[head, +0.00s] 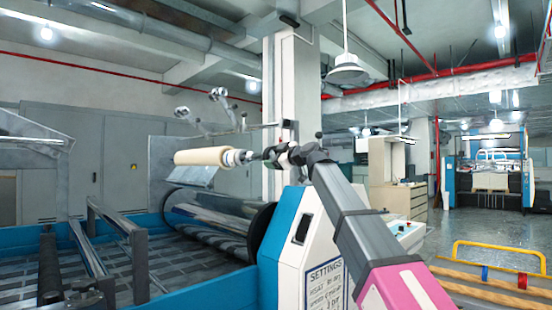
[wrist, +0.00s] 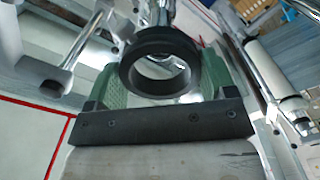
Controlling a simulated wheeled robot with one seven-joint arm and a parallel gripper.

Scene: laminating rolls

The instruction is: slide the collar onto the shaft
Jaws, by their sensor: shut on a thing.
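The collar (wrist: 150,42) is a thick black ring in the wrist view, its hole facing the camera. My gripper (wrist: 160,78) is shut on it, with a green-padded finger on each side. In the head view my gripper (head: 274,154) is just right of the metal end of the shaft (head: 241,157), which carries a cream roll (head: 203,157). Dark parts overlap there, so I cannot tell whether the collar touches the shaft. In the wrist view a chrome bar shows behind the collar; I cannot tell whether it is the shaft.
A blue-sided laminating machine (head: 200,284) with rollers stands below the shaft. Its white and blue side housing (head: 312,232) is beneath my arm. A bar with chrome knobs (head: 218,94) rises behind the roll. A yellow-railed cart (head: 490,252) is at the lower right.

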